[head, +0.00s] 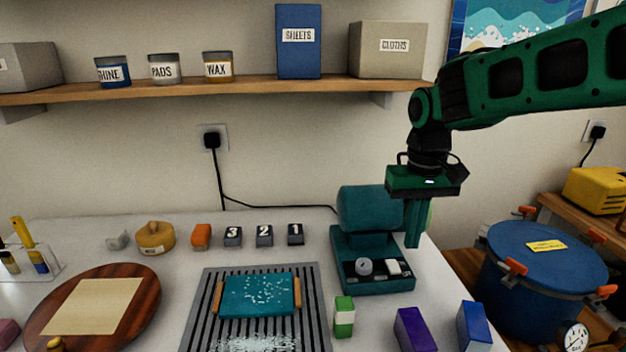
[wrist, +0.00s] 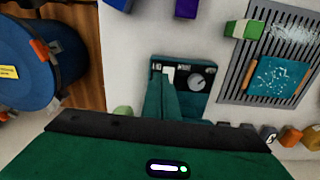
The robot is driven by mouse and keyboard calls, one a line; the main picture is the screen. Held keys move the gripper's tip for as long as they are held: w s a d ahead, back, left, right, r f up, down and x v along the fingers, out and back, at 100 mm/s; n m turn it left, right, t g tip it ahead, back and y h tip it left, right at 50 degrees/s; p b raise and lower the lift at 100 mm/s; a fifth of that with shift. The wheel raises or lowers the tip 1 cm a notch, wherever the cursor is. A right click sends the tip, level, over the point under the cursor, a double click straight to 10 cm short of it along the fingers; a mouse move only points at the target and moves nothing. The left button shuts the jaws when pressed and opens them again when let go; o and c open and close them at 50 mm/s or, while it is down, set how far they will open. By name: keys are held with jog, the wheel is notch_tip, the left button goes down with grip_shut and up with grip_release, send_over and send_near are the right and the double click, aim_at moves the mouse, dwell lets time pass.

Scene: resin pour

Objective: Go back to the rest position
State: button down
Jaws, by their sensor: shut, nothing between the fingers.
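My gripper (head: 413,222) is shut and empty, pointing down in front of the right part of the teal machine (head: 372,284) in the head view. In the wrist view the closed fingers (wrist: 172,100) reach over the machine's base, which has a round knob and a white switch (wrist: 168,75). I cannot tell whether the fingers touch the machine. My green arm comes in from the upper right and bends down at the wrist.
A slotted grey grate (head: 310,300) holds a teal block (head: 258,296) with white flecks. Green-white (head: 344,317), purple (head: 414,331) and blue (head: 473,326) blocks lie near the front. A blue lidded pot (head: 540,262) stands right of the table. A loaded shelf (head: 200,91) runs above.

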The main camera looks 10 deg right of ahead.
jog(key=s+d+f+m, duration=0.3)
jog(key=s+d, duration=0.4)
jog(key=s, duration=0.4)
jog(key=s+d+f+m, duration=0.3)
jog(key=s+d, duration=0.5)
jog(key=s, duration=0.3)
jog(key=shift+s+d, duration=0.15)
jog(key=shift+r, duration=0.1)
